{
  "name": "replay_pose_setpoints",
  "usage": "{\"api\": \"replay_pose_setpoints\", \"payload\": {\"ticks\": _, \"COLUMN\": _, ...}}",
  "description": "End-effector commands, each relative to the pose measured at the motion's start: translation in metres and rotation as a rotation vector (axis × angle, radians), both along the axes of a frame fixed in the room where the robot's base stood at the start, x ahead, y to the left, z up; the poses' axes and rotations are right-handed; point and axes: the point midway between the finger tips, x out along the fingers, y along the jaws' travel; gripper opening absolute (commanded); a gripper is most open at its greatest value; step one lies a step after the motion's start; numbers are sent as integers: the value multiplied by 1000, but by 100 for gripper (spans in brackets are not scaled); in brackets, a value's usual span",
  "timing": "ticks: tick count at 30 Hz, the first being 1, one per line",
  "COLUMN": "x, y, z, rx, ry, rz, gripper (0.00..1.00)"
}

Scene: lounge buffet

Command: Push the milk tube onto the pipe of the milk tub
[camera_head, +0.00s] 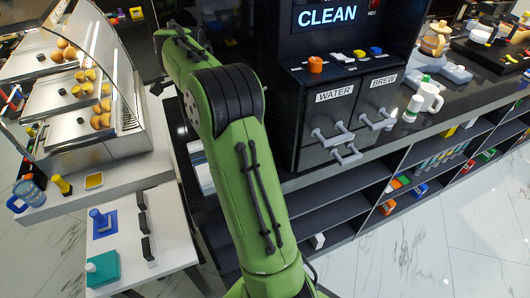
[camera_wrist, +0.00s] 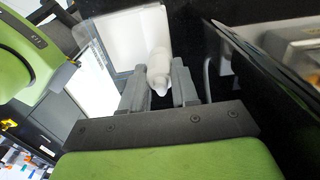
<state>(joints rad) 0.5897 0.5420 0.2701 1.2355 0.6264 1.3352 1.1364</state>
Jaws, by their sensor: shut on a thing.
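In the wrist view my gripper (camera_wrist: 158,88) has its two grey fingers on either side of a white rounded piece, apparently the milk tube (camera_wrist: 159,66). The fingers are shut on it. A white box-like body, apparently the milk tub (camera_wrist: 112,32), stands just beyond the tube. The pipe cannot be made out, and I cannot tell whether the tube touches it. In the head view my green arm hides the gripper and the tube. A pale edge (camera_head: 203,172) shows left of the arm, perhaps part of the tub.
The black coffee machine (camera_head: 350,110) with WATER and BREW drawers stands right of my arm. A glass-fronted food display (camera_head: 125,85) is at the left. A white side table (camera_head: 165,225) holds a blue piece (camera_head: 102,222) and a teal box (camera_head: 103,268). Dark shelves run below the counter.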

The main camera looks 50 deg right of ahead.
Motion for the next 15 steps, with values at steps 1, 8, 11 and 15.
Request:
{"api": "replay_pose_setpoints", "payload": {"ticks": 1, "x": 0, "y": 0, "z": -3, "rx": 2, "ry": 3, "rz": 0, "gripper": 0}}
{"api": "replay_pose_setpoints", "payload": {"ticks": 8, "x": 0, "y": 0, "z": -8, "rx": 2, "ry": 3, "rz": 0, "gripper": 0}}
{"api": "replay_pose_setpoints", "payload": {"ticks": 11, "x": 0, "y": 0, "z": -11, "rx": 2, "ry": 3, "rz": 0, "gripper": 0}}
{"api": "replay_pose_setpoints", "payload": {"ticks": 15, "x": 0, "y": 0, "z": -9, "rx": 2, "ry": 3, "rz": 0, "gripper": 49}}
